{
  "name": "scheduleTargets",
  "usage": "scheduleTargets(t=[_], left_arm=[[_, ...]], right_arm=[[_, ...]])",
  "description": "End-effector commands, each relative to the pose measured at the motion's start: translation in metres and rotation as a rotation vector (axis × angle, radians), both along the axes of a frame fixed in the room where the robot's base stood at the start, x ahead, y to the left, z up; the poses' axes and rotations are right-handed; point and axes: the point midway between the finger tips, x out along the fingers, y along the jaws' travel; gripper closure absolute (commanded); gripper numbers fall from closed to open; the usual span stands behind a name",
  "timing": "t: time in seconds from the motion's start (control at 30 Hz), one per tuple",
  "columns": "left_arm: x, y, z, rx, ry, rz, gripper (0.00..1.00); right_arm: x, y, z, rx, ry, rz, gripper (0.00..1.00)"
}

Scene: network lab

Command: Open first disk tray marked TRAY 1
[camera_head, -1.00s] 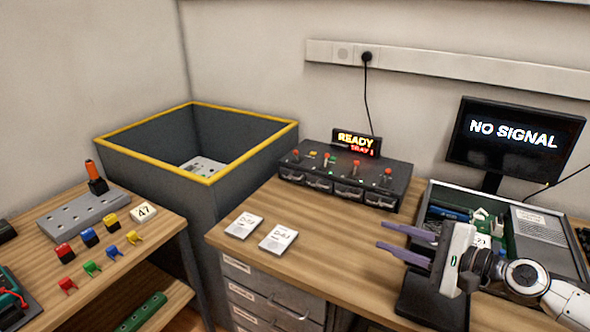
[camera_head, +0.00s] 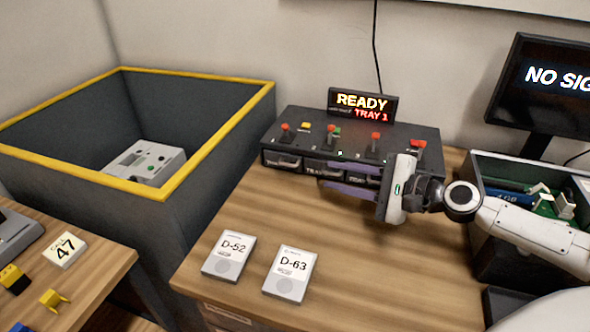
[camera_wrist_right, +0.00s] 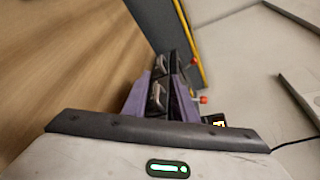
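The dark disk unit (camera_head: 345,143) stands at the back of the wooden desk, with several trays along its front and red-topped levers above. The leftmost tray (camera_head: 283,161) appears closed; its label is too small to read fully. A sign (camera_head: 362,104) on top reads READY, TRAY 1. My right gripper (camera_head: 335,180) is open, its purple fingers pointing left in front of the right-hand trays. In the right wrist view, the spread fingers (camera_wrist_right: 158,100) have a tray handle (camera_wrist_right: 157,96) showing between them; I cannot tell contact. My left gripper is out of view.
Two white disks, D-52 (camera_head: 229,256) and D-63 (camera_head: 290,273), lie on the desk's front left. A deep yellow-rimmed bin (camera_head: 80,215) stands left. An open case (camera_head: 500,180) and a monitor (camera_head: 555,85) are at right. The desk middle is clear.

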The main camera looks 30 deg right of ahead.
Motion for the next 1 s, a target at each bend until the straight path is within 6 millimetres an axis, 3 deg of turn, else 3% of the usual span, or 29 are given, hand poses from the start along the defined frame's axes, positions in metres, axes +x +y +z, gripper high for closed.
scheduleTargets(t=[1.0], left_arm=[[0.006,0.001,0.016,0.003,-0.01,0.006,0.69]], right_arm=[[0.085,0.037,-0.018,0.001,-0.003,-0.003,0.75]])
